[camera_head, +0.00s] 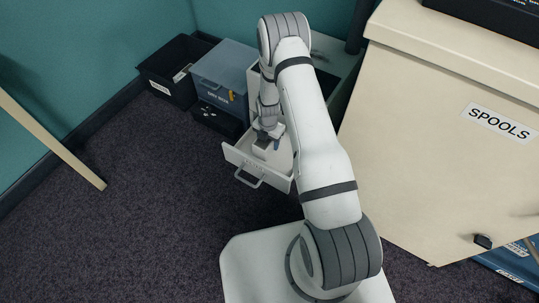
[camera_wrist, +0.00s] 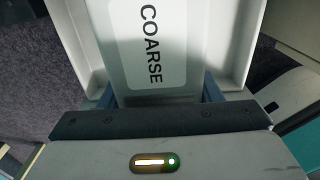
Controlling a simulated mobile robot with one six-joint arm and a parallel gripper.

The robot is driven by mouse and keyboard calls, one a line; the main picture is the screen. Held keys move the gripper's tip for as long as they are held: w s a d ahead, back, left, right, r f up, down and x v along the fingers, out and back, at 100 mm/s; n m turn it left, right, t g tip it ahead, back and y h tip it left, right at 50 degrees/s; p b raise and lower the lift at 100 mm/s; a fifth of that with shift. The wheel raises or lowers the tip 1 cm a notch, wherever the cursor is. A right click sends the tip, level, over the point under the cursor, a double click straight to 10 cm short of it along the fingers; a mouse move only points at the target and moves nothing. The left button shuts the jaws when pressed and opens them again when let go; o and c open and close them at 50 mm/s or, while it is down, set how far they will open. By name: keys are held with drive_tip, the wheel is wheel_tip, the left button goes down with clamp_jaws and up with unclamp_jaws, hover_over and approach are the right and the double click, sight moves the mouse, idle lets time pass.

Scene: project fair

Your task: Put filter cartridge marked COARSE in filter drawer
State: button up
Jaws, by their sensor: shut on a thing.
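My gripper (camera_wrist: 158,92) is shut on a pale filter cartridge (camera_wrist: 180,62) with a white label reading COARSE. The cartridge lies between the two dark blue fingers in the wrist view. Behind it are the white floor and walls of the open filter drawer (camera_wrist: 252,45). In the head view the drawer (camera_head: 238,157) is pulled out toward the front, and my gripper (camera_head: 268,148) is over its inside. I cannot tell whether the cartridge touches the drawer floor. My arm hides part of the cabinet behind the drawer.
A black open bin (camera_head: 165,80) and a blue-grey box (camera_head: 222,72) with a dark tray (camera_head: 215,120) in front stand left of the drawer. A large cream cabinet labelled SPOOLS (camera_head: 450,110) stands at the right. The dark carpet (camera_head: 140,220) at left front is clear.

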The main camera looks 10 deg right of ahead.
wheel_tip(320, 180, down, 8)
drive_tip(key=b, duration=0.2)
drive_tip(key=shift+f+b, duration=0.2)
drive_tip(key=shift+b, duration=0.1)
drive_tip(key=shift+r, duration=0.1)
drive_tip(key=o, duration=1.2)
drive_tip(key=shift+c, duration=0.2)
